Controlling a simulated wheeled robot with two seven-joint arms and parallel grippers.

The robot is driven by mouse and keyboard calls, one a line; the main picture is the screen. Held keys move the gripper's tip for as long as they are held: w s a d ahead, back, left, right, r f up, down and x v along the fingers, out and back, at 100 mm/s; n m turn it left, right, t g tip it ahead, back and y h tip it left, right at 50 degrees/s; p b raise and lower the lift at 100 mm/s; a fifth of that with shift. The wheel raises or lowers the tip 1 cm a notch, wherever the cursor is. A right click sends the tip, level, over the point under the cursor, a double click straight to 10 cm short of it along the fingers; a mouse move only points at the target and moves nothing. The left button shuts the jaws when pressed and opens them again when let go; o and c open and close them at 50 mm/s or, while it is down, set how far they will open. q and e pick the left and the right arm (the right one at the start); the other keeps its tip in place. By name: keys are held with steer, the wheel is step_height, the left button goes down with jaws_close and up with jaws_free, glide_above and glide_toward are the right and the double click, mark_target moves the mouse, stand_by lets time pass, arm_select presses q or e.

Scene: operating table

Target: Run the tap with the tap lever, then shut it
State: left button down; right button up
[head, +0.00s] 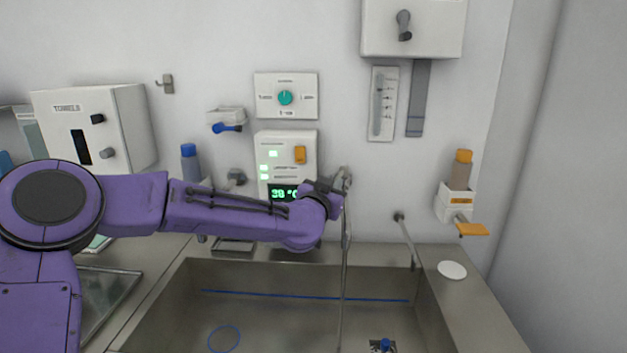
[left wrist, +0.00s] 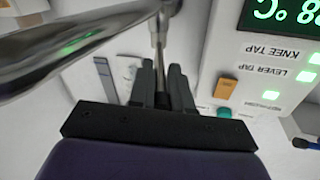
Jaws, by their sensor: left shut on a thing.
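The metal tap (head: 346,225) stands at the back wall above the steel sink, partly hidden by my left arm. In the left wrist view its shiny curved pipe (left wrist: 75,55) crosses the upper left. My left gripper (left wrist: 162,85) is shut on the thin metal tap lever (left wrist: 158,45), which runs up between its fingers. In the head view my left gripper (head: 335,188) is at the top of the tap. A thin grey vertical line drops from the tap into the sink; I cannot tell whether it is water or pipe. My right gripper is not in view.
The control panel (head: 286,139) shows a green temperature display and lit green lights; the wrist view shows its "LEVER TAP" label. The sink (head: 270,275) holds a blue ring (head: 224,339). A towel box (head: 125,120) hangs left, an orange-topped dispenser (head: 458,190) right.

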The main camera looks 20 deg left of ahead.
arm_select(q)
steer(key=shift+d+n+y, duration=0.3)
steer(key=shift+d+y, duration=0.25)
steer(key=shift+y, duration=0.05)
steer(key=c, duration=1.2)
jaws_free()
steer(key=shift+o, duration=0.2)
steer(key=s+d+b, duration=0.1)
steer(key=s+b, duration=0.1)
steer(key=s, duration=0.8)
steer(key=shift+s+d, duration=0.3)
